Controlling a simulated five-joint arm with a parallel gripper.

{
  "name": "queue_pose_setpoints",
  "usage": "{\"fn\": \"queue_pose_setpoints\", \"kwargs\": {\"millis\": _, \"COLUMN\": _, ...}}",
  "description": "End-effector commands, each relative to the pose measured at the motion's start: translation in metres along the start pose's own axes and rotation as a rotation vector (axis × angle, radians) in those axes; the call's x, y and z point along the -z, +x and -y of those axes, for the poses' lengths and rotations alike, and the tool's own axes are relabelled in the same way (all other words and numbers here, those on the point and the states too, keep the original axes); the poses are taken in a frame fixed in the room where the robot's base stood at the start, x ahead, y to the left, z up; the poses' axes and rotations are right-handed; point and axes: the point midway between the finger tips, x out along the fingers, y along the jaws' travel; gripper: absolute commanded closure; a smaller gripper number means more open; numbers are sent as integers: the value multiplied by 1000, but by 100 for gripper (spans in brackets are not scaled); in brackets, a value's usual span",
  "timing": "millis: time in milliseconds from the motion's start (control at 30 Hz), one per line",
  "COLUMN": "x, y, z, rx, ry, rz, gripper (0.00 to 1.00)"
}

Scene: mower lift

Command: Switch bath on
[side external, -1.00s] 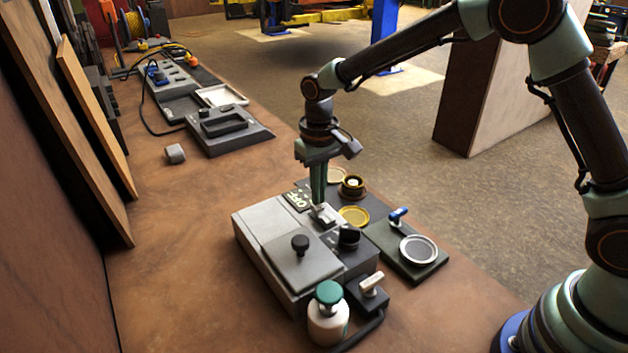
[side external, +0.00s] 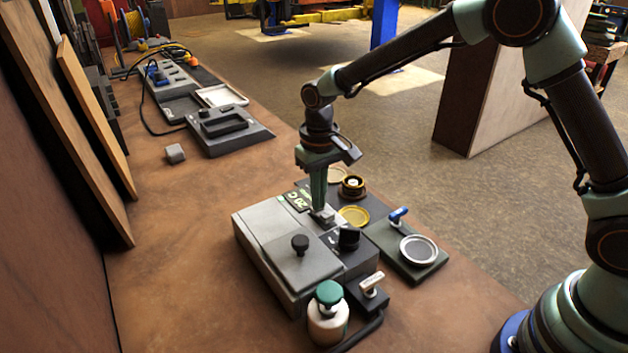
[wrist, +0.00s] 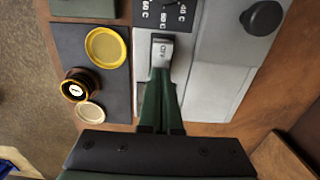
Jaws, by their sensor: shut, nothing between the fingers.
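The bath is a grey box (side external: 262,240) with a flat lid and a black lid knob (side external: 300,243), on the bench. A light rocker switch (wrist: 162,50) with small lettering is set in its top, and also shows in the side view (side external: 326,215). My gripper (side external: 319,208) points down with its fingertips at the switch, seemingly touching it. In the wrist view my gripper (wrist: 162,75) is shut and empty, its tips over the switch's near end. The small dark display (side external: 298,200) reads about "20 C", with a green spot beside it. A black dial (side external: 349,237) sits on the bath.
A green-capped bottle (side external: 328,312) and a small white-levered box (side external: 369,290) stand near the bath's front.

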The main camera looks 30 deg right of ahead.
Motion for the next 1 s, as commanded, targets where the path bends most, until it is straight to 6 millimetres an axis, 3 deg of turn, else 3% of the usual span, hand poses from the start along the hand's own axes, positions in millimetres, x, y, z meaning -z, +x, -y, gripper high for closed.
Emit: {"fn": "queue_pose_setpoints", "kwargs": {"millis": 1000, "x": 1, "y": -69, "z": 0, "rx": 1, "ry": 0, "rz": -3, "gripper": 100}}
